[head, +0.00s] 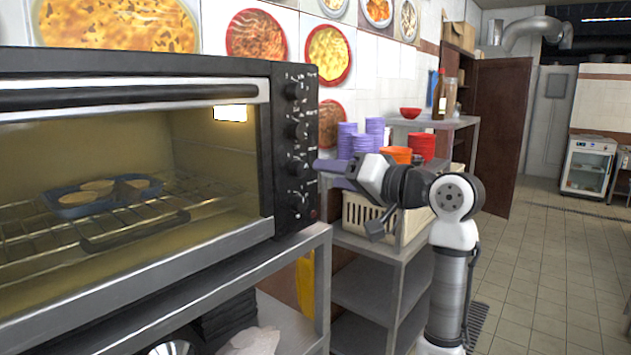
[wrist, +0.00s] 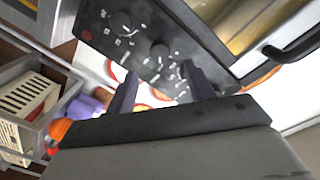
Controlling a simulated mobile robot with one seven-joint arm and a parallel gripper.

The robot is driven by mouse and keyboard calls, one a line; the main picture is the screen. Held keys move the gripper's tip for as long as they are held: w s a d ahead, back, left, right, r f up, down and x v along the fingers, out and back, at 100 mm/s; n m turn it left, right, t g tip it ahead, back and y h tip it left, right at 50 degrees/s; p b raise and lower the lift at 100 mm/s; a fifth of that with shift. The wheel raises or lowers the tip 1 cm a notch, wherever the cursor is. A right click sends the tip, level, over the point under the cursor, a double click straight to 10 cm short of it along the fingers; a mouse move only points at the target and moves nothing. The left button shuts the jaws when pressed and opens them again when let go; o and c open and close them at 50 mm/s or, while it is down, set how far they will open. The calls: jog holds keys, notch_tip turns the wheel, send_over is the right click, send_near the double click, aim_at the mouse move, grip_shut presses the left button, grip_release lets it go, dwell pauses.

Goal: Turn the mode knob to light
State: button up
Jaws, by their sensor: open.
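A toaster oven (head: 135,150) with a glass door fills the left of the head view. Its black control panel (head: 291,190) has several dark knobs in a column, including one (head: 297,130) in the upper middle and a lower one (head: 298,167). I cannot read which is the mode knob. My gripper (head: 326,173) is at the right of the panel's lower half. In the wrist view my gripper (wrist: 158,68) is open, its two fingers pointing at the panel. A round knob (wrist: 158,50) shows between and just beyond the fingertips, with no clear contact.
A blue tray (head: 75,203) with food sits on the rack inside the oven. Behind my arm, a grey shelf (head: 372,246) holds a cream basket (head: 362,217), purple cups (head: 347,138) and red bowls (head: 422,146). Tiled floor at the right is open.

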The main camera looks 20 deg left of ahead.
jog(key=b+v, duration=0.1)
jog(key=v, duration=0.5)
jog(key=shift+d, duration=0.3)
jog(key=shift+s, duration=0.15)
